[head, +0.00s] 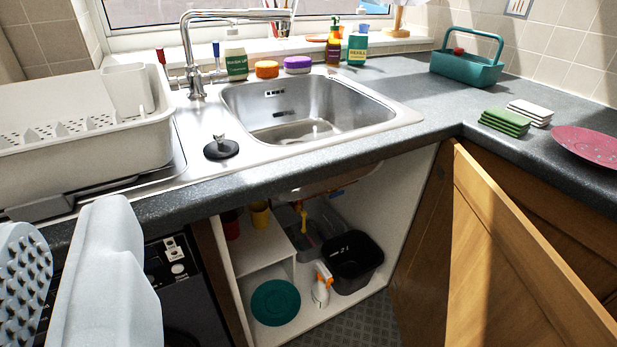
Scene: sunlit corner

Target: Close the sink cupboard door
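The sink cupboard door (500,262) is a wooden panel at the right. It stands swung wide open, with its top edge running from the worktop corner down toward the lower right. The cupboard opening (308,232) under the sink shows its white inside. My gripper (62,275) is at the lower left, in front of the worktop edge and well away from the door. Its studded pad and its smooth pale finger stand apart, with nothing seen between them. The door's lower part is cut off by the frame.
Inside the cupboard are a black bucket (353,264), a spray bottle (321,284) and a teal round item (275,302). The worktop (420,100) overhangs the opening. A dark appliance (180,285) stands left of it. Patterned floor (362,322) shows in front.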

